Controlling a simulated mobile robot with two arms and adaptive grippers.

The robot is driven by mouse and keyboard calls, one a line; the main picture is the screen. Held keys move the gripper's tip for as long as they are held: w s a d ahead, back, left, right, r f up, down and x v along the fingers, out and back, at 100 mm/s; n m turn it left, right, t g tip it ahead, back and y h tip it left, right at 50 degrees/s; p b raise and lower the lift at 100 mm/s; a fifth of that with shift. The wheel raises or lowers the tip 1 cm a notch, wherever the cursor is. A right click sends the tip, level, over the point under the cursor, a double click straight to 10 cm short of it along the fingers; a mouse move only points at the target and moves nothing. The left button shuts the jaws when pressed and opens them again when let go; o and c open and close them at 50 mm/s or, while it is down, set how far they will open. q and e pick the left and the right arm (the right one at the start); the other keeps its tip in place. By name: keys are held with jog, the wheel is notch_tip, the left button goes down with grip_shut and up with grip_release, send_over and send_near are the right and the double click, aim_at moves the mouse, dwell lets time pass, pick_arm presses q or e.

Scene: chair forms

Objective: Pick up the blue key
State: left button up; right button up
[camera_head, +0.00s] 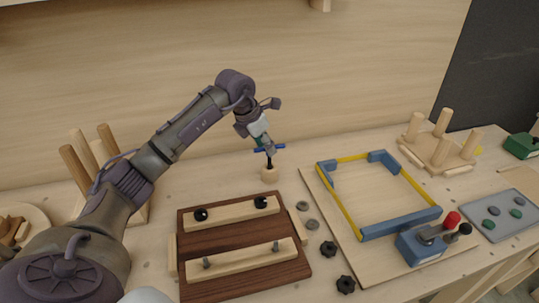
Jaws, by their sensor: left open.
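The blue key (278,147) has a short blue crossbar on a dark, thin shaft. It stands upright in a small round wooden block (270,175) on the table, behind the dark wooden board. My left gripper (267,144) reaches down from above and is open at the crossbar. Its fingers hide part of the bar, and I cannot tell whether they touch it. My right gripper is out of view.
A dark board (240,240) with light wooden bars lies in front of the key. A blue-and-yellow frame (345,208) on a panel is to the right, with a blue clamp (420,246). A pegged wooden stand (440,152) is at back right. Black knobs (328,248) lie between.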

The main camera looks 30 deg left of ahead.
aim_at(269, 163)
pick_arm(q)
jog(key=x, duration=0.2)
jog(key=d+p+x, duration=0.1)
jog(key=x, duration=0.1)
jog(key=shift+f+p, duration=0.1)
jog(key=shift+p, duration=0.2)
jog(key=shift+w+a+f, duration=0.1)
jog(key=shift+w+f, duration=0.1)
jog(key=shift+f, duration=0.15)
jog(key=shift+r, duration=0.1)
grip_shut()
